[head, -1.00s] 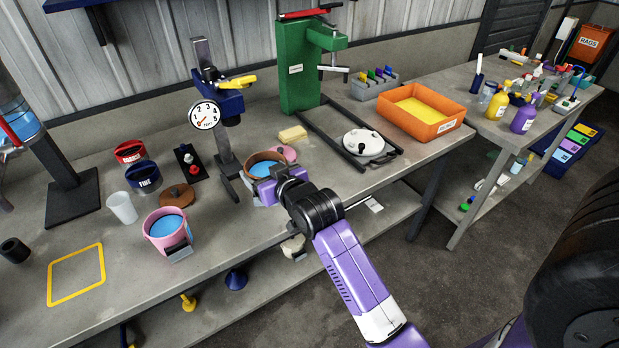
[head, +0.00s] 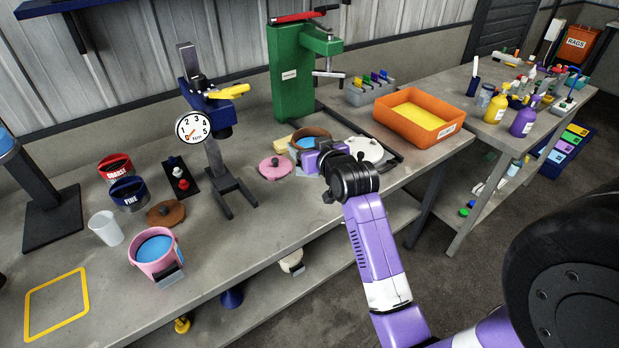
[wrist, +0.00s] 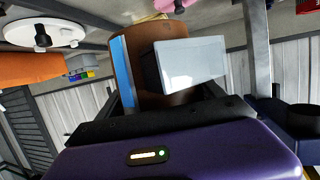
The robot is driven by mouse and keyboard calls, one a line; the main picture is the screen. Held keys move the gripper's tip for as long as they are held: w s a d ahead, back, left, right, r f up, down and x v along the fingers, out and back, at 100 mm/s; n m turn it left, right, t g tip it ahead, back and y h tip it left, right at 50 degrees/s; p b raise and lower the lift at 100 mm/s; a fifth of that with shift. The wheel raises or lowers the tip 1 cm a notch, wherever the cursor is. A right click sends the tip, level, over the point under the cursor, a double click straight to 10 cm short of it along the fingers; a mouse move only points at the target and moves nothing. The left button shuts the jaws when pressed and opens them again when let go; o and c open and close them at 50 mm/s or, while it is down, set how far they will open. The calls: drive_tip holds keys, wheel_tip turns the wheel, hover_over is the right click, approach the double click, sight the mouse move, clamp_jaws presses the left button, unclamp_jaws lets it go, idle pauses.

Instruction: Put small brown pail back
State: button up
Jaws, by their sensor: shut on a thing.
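The small brown pail (head: 311,133) holds blue liquid and is at my gripper (head: 312,153), in front of the green press. My gripper is shut on the pail's pale grey grip block (wrist: 190,62), which shows in the wrist view against the brown wall. The pail (wrist: 158,97) appears sideways there, with a blue strip along its rim. The fingertips are mostly hidden. I cannot tell how high the pail is above the bench. A brown lid (head: 167,213) lies at the left, near a pink pail (head: 156,254) with blue liquid.
The gauge stand (head: 230,190) is left of my gripper, with a pink lid (head: 274,168) between. The green press (head: 292,80) has a white lid (head: 367,150) on its rails. An orange tray (head: 452,130) stands right. A yellow outline (head: 57,300) marks empty bench at front left.

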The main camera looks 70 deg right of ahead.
wheel_tip(320, 180, down, 11)
drive_tip(key=shift+r, duration=0.1)
idle(0.4)
drive_tip(key=shift+b, duration=0.3)
drive_tip(key=o, duration=2)
drive_tip(key=shift+f, duration=0.2)
drive_tip(key=shift+r, duration=0.1)
